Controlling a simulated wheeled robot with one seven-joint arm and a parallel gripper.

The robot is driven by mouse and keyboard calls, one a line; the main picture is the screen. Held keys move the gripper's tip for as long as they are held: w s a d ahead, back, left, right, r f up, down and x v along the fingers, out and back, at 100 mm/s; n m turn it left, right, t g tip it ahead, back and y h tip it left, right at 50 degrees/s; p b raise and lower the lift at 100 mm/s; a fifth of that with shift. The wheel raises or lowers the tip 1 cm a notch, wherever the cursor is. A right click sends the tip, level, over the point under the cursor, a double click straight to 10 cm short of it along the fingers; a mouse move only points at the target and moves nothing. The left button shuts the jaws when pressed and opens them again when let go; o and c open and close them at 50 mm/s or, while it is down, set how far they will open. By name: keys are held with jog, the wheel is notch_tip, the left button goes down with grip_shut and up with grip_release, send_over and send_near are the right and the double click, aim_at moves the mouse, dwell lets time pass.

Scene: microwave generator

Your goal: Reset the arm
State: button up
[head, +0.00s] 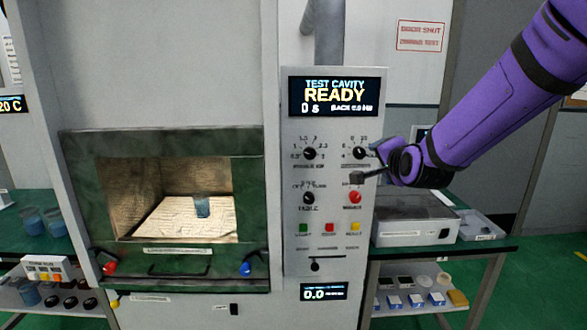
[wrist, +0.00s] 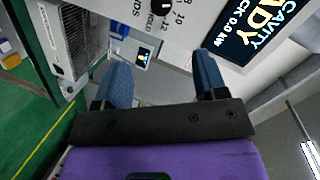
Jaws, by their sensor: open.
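My purple arm reaches in from the upper right in the head view. My gripper (head: 364,164) is in front of the right side of the control panel (head: 292,222), near the upper right knob (head: 359,153). In the wrist view my gripper (wrist: 162,82) shows two blue fingers spread apart with nothing between them. The panel's display (head: 334,97) reads "TEST CAVITY READY", "0 s". The cavity (head: 150,185) on the left is lit, and a blue beaker (head: 202,206) stands inside it.
Below the knobs are a red button (head: 355,197) and a row of green, red and yellow buttons (head: 330,228). A grey box (head: 412,222) stands on the green side table at right. A left table holds blue beakers (head: 55,222). Green floor (head: 545,265) is open at far right.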

jog(key=s+d+n+g, duration=0.2)
jog(key=s+n+g, duration=0.1)
jog(key=s, duration=0.9)
jog(key=s+d+r+n+g, duration=0.1)
jog(key=s+d+n+g, duration=0.1)
jog(key=s, duration=0.9)
jog(key=s+d+r+n+g+h, duration=0.1)
jog(key=s+d+n+g, duration=0.2)
jog(key=s, duration=0.9)
jog(key=n+g, duration=0.2)
jog(key=n, duration=0.1)
jog(key=shift+s+r+n, duration=0.25)
jog(key=shift+s+n, duration=0.05)
